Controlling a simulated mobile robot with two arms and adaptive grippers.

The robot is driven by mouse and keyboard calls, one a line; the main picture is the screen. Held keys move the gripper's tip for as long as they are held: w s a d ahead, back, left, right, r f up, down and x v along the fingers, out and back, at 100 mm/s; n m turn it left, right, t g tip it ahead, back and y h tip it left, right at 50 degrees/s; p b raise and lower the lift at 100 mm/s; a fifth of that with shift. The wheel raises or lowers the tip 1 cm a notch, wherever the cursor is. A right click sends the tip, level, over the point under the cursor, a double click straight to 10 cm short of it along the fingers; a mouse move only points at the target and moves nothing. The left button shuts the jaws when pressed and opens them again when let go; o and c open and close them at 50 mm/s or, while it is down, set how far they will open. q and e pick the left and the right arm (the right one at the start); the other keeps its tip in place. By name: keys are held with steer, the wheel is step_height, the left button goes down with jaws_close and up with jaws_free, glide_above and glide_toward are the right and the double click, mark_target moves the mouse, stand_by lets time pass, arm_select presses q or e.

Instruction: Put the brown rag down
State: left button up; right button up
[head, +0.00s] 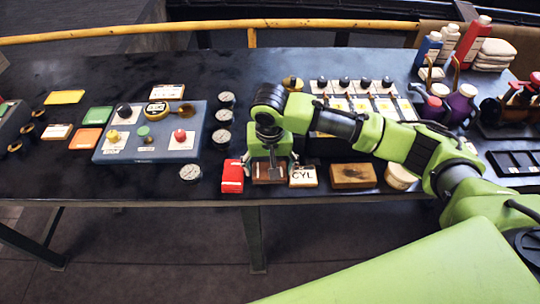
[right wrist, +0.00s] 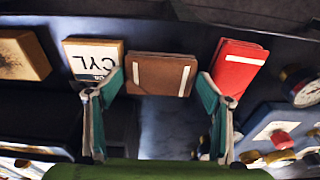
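The brown rag (right wrist: 160,75) is a flat, folded rectangle with pale stripes in the right wrist view. In the head view it also shows (head: 268,174) at the front edge of the dark bench, below my right gripper (head: 270,162). It appears to lie flat on the bench. In the right wrist view, the teal fingers of my right gripper (right wrist: 160,88) are spread wide, one on each side of the rag, with a gap between each finger and the rag. My left gripper is in neither view.
A red folded piece (head: 232,176) lies close left of the rag, and a CYL block (head: 302,176) close right. Farther right are a stained tan block (head: 353,176) and a round pale piece (head: 400,176). A blue control panel (head: 150,133) and gauges (head: 222,137) stand left.

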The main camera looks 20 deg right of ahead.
step_height(320, 180, up, 12)
steer(key=s+b, duration=0.1)
steer(key=shift+a, duration=0.2)
steer(key=shift+s+f, duration=0.1)
